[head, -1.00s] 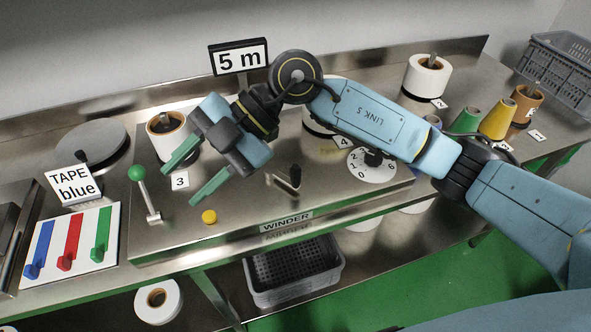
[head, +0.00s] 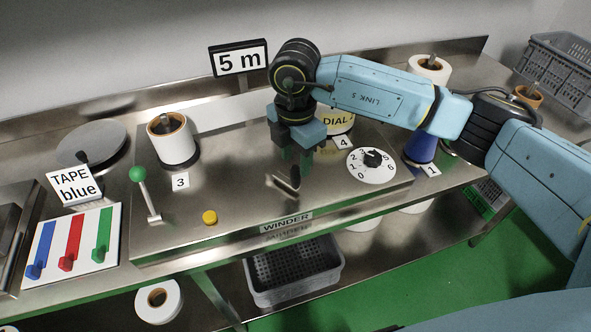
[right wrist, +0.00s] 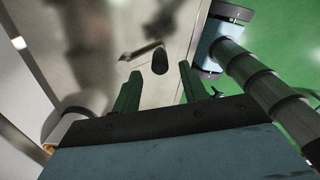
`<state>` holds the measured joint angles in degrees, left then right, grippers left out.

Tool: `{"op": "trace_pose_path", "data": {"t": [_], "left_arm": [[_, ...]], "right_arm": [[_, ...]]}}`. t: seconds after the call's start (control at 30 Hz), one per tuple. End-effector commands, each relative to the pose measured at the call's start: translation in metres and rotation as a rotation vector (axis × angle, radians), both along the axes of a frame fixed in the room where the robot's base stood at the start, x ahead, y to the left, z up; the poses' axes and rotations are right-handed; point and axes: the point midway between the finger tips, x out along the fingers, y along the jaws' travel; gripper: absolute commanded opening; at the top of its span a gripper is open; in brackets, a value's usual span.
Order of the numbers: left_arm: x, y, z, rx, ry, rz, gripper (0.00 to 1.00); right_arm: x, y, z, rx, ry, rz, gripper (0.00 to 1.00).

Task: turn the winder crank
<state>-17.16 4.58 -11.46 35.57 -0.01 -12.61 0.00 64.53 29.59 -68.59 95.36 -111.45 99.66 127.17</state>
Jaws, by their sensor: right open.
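The winder crank (head: 289,182) is a short metal arm with an upright black knob, on the steel top of the winder behind the WINDER label (head: 286,222). It also shows in the right wrist view (right wrist: 160,61), with the knob just beyond the fingertips. My right gripper (head: 296,163) points down above and just behind the crank. Its two green fingers (right wrist: 158,78) are apart with nothing between them, and the knob lies ahead of the gap. I cannot tell whether a finger touches it. My left gripper is not in view.
A white numbered dial (head: 358,173) lies right of the crank. A green-knobbed lever (head: 146,195) and a yellow button (head: 209,217) are to the left. A paper roll (head: 176,148) stands behind label 3.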

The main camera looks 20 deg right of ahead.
Motion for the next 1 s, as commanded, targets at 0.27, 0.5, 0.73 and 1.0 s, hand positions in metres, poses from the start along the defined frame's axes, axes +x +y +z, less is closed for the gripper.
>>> {"op": "trace_pose_path", "data": {"t": [0.27, 0.5, 0.73, 1.0], "left_arm": [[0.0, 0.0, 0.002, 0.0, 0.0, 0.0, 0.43], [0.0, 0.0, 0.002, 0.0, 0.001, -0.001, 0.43], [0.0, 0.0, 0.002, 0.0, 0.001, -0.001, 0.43], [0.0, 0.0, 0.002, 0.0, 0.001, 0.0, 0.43]], "right_arm": [[0.0, 0.0, -0.041, 0.002, 0.001, 0.0, 0.43], [0.0, 0.0, -0.049, 0.001, -0.001, 0.001, 0.43], [0.0, 0.0, -0.049, 0.001, -0.001, 0.001, 0.35], [0.0, 0.0, -0.049, 0.002, 0.0, 0.001, 0.0]]}}
